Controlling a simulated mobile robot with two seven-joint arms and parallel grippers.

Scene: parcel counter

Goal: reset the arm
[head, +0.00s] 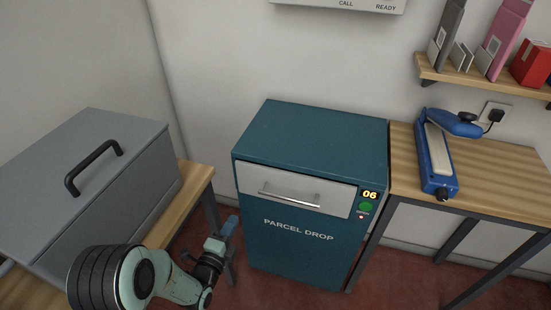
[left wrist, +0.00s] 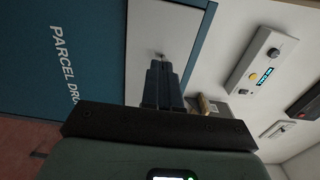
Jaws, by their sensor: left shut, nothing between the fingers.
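My left arm comes in at the bottom left of the head view. Its gripper (head: 230,227) is low in front of the teal parcel drop cabinet (head: 290,250), close to its left side. In the left wrist view the two dark fingers (left wrist: 160,70) are together with nothing between them. They point at the cabinet's pale drawer front (left wrist: 150,25), apart from it as far as I can tell. In the head view the pale drawer (head: 290,191) is shut, with a metal bar handle (head: 289,200). My right gripper is in neither view.
A grey lidded box (head: 100,150) with a black handle stands on a wooden table at left, beside my arm. A blue sealer (head: 435,155) lies on the right-hand table (head: 490,180). A shelf (head: 480,85) holds folders and a red box. Red floor shows below.

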